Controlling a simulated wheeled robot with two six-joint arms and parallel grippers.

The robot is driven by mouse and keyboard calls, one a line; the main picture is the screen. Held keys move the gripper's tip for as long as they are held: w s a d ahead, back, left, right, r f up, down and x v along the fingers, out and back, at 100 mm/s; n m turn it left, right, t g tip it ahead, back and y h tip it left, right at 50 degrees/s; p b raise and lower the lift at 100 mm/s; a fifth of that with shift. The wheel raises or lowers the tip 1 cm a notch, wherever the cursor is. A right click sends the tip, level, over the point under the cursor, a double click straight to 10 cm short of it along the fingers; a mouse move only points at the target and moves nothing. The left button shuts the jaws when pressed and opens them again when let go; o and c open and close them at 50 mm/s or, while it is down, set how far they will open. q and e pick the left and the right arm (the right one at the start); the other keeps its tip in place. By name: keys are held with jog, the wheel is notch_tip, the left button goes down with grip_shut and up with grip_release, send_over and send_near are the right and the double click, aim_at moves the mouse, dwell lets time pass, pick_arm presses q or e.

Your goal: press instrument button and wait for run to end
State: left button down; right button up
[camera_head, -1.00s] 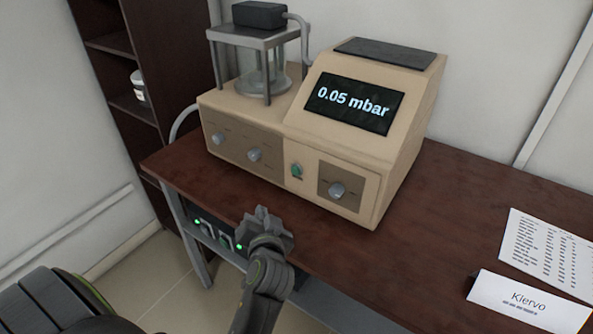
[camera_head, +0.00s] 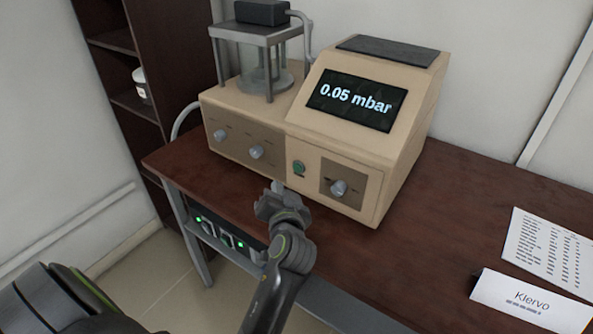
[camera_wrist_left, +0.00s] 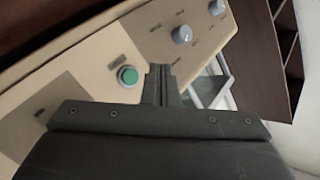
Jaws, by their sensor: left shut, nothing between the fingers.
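The beige instrument (camera_head: 325,143) stands on the dark wooden table, its display (camera_head: 356,99) reading "0.05 mbar". A round green button (camera_head: 299,168) sits on its front panel between the knobs. My left gripper (camera_head: 278,187) is shut and empty, just in front of and below the button, apart from it in the head view. In the left wrist view the shut fingers (camera_wrist_left: 160,84) point towards the front panel, with the green button (camera_wrist_left: 128,76) to their left. My right gripper is not in view.
Several grey knobs, one being the large knob (camera_head: 339,188), are on the panel. A name card (camera_head: 527,300) and a printed sheet (camera_head: 548,250) lie at the right. The table (camera_head: 440,220) between is clear. A dark shelf (camera_head: 118,60) stands behind left.

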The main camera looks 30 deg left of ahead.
aim_at(298, 168)
pick_arm(q)
jog(key=w, duration=0.4)
jog(key=shift+w+d+b, duration=0.15)
jog(key=shift+w+b, duration=0.2)
dwell(0.5)
jog(key=shift+w, duration=0.15)
dwell(1.2)
jog(key=shift+w, duration=0.3)
jog(key=shift+w+d, duration=0.1)
jog(key=shift+w, duration=0.3)
dwell(0.7)
jog(key=shift+s, duration=0.85)
